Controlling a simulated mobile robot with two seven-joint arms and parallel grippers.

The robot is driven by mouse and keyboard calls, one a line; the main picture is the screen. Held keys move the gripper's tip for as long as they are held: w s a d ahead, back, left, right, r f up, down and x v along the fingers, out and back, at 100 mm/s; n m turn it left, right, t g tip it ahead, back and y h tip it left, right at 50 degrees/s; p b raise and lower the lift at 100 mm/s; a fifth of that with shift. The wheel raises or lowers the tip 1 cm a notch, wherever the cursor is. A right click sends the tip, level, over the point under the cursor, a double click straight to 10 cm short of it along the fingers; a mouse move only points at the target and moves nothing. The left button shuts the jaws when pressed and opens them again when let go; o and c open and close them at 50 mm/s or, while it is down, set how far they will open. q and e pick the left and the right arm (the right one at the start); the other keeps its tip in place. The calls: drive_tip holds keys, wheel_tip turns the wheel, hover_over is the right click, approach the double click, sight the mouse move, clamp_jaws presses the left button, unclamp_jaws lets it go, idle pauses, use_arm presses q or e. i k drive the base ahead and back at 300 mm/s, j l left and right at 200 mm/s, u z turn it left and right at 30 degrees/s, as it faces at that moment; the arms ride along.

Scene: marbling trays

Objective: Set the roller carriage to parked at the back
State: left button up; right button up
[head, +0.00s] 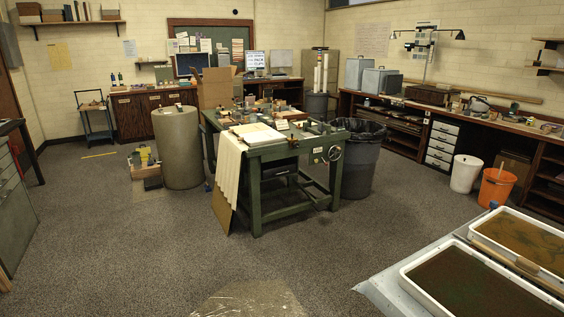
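A green metal bench (255,190) with a handwheel (335,152) on its near right side stands in the middle of the room, some way off. Its top is crowded with papers (257,134), small boxes and tools. I cannot make out a roller carriage among them or tell its position at this distance. Neither of my grippers is in view.
Two white trays (410,283) of dark liquid stand on a table at the near right. A grey cylinder (178,150) and a black bin (361,165) flank the bench. White (465,174) and orange (496,188) buckets stand by the right counter.

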sight(320, 128)
drive_tip(key=i, duration=1.45)
drive_tip(key=i+z, duration=0.15)
drive_tip(key=i, duration=0.5)
drive_tip(key=i+j+z, duration=0.15)
drive_tip(key=i, duration=0.55)
drive_tip(key=i+j+z, duration=0.4)
drive_tip(key=i, duration=0.2)
drive_tip(key=l, duration=0.1)
